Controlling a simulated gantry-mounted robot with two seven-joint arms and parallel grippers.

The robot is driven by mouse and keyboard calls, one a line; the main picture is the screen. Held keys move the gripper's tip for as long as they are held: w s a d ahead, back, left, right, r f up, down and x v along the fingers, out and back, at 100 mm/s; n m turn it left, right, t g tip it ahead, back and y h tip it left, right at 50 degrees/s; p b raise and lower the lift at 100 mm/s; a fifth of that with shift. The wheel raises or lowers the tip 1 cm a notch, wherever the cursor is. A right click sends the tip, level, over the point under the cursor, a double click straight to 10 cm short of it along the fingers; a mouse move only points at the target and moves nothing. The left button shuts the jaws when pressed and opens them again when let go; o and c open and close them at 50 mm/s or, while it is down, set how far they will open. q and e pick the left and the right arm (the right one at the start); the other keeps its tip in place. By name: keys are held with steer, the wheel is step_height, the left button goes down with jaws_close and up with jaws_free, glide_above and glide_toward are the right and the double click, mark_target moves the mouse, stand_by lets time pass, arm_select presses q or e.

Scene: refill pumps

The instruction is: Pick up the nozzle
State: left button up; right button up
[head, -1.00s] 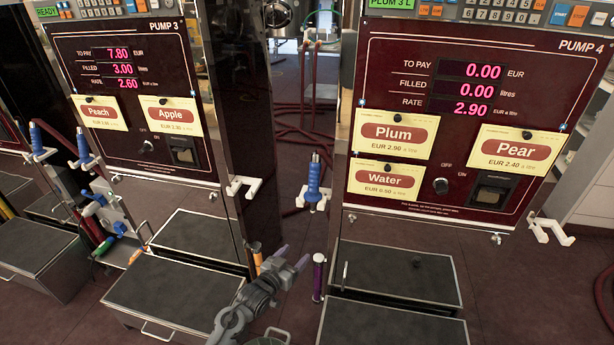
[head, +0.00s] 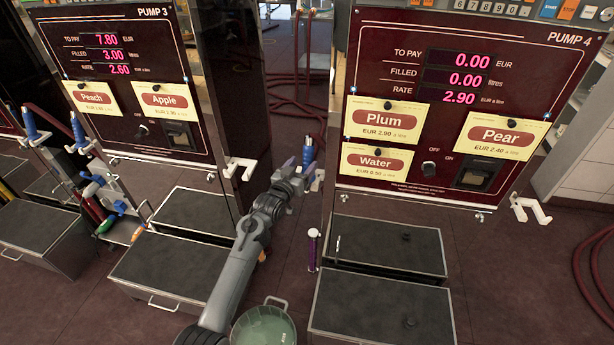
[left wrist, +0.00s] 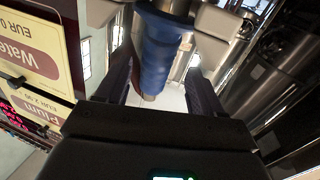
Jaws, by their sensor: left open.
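The blue nozzle (head: 308,150) hangs upright in a white holder (head: 317,183) on the left side of Pump 4. My left gripper (head: 298,170) is at the nozzle, its fingers partly covering it in the head view. In the left wrist view the nozzle's ribbed blue grip (left wrist: 158,48) stands between the two dark fingers of my open left gripper (left wrist: 157,85). Gaps show beside the grip, and I cannot tell whether either finger touches it. My right gripper is not in view.
Pump 4's panel (head: 445,130) stands close on the right and Pump 3's dark side (head: 232,90) on the left. Below are black-topped steps (head: 385,300) and a green pot (head: 263,328). Other blue nozzles (head: 78,130) hang at the far left. Red hoses lie behind.

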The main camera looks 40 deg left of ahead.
mark_target(310, 156)
arm_select(q)
steer(key=shift+w+b, duration=0.3)
steer(key=shift+w, duration=0.2)
steer(key=b+x, duration=0.1)
steer(key=x, duration=0.2)
steer(key=shift+w+d, duration=0.1)
steer(key=shift+w+r+b, duration=0.1)
steer(key=shift+w+b, duration=0.35)
steer(key=shift+w, duration=0.15)
steer(key=c, duration=1.1)
steer(key=shift+c, duration=0.3)
steer(key=shift+s+r, duration=0.1)
steer(key=shift+r, duration=0.15)
